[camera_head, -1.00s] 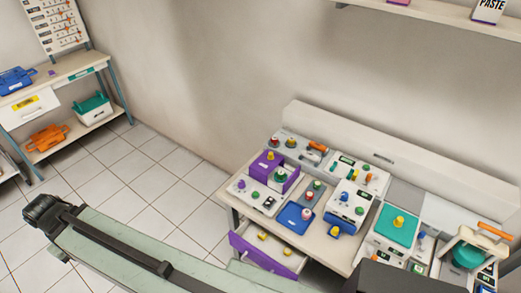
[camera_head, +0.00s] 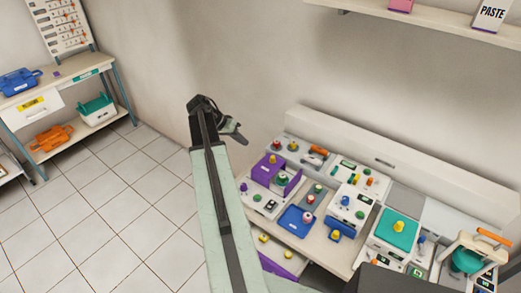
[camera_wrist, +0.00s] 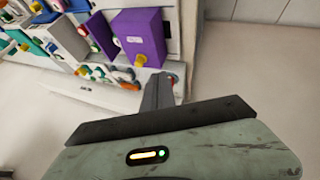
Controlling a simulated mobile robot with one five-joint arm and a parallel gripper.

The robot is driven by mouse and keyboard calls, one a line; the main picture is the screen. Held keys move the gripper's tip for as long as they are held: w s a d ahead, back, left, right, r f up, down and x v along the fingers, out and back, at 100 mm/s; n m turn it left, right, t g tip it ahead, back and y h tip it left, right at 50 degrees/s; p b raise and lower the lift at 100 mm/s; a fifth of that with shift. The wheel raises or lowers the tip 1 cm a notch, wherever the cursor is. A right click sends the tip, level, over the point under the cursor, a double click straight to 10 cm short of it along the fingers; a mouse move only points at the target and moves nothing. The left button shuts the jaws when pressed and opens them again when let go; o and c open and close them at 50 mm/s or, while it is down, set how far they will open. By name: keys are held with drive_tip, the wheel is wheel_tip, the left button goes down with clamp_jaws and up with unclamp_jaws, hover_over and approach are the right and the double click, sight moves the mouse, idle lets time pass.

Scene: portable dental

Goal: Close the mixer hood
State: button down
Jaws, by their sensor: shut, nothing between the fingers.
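At the right end of the bench stands a machine that looks like the mixer, with a teal bowl (camera_head: 466,261) under a cream frame (camera_head: 462,241) and an orange handle (camera_head: 494,236) on top. I cannot tell the hood's exact angle; its right side is cut by the picture edge. My gripper (camera_head: 236,132) is in the air to the left of the bench, far from the mixer. In the wrist view my gripper (camera_wrist: 163,88) is shut and empty, with the bench's purple box (camera_wrist: 140,36) beyond it. The mixer is not identifiable in the wrist view.
The bench carries several devices with coloured knobs, a purple box (camera_head: 267,168) and a teal-topped box (camera_head: 398,229). A purple-fronted drawer (camera_head: 280,264) stands open at the bench front. A shelf (camera_head: 440,22) hangs above. Floor at the left (camera_head: 120,220) is clear.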

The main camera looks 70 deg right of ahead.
drive_tip(key=b, duration=0.7)
approach(264, 161)
drive_tip(key=d+f, duration=0.4)
drive_tip(key=s, duration=0.4)
drive_tip(key=shift+s, duration=0.45)
